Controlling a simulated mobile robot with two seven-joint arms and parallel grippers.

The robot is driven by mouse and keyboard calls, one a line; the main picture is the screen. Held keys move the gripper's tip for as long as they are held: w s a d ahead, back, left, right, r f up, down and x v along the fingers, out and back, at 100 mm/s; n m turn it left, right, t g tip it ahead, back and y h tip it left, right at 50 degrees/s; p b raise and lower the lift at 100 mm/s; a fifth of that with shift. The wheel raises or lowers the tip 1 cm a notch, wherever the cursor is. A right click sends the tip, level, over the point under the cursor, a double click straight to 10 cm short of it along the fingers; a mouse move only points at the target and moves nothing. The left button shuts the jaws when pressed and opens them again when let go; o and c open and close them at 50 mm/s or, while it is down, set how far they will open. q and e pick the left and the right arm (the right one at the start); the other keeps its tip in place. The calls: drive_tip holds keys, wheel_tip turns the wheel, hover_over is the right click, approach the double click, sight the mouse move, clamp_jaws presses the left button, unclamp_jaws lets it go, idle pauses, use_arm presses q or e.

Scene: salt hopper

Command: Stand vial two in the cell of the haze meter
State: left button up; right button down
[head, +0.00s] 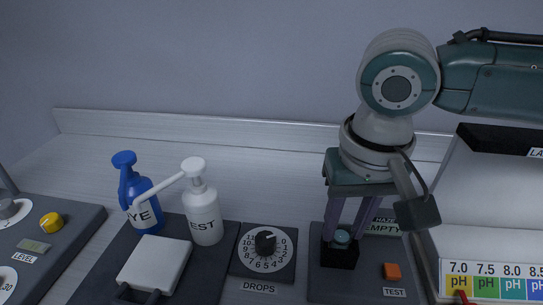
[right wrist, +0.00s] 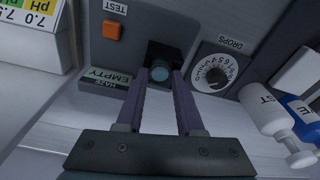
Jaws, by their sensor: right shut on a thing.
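My right gripper (head: 343,232) points down over the haze meter (head: 360,282) and is shut on a vial. Only the vial's round teal top (head: 342,237) shows between the fingertips; it also shows in the right wrist view (right wrist: 159,73). Its number cannot be read. The vial is at the black cell (head: 340,257) of the meter, also in the right wrist view (right wrist: 168,54). I cannot tell whether it is seated in the cell or just over it. The meter's display (head: 382,228) reads EMPTY. My left gripper is not in view.
An orange TEST button (head: 391,271) sits right of the cell. A DROPS dial (head: 265,243) is to the left, then a white TEST bottle (head: 203,215) and a blue bottle (head: 144,205). A pH chart (head: 490,281) stands at the right.

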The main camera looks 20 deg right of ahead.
drive_tip(key=shift+d+f, duration=0.1)
drive_tip(key=shift+f, duration=0.2)
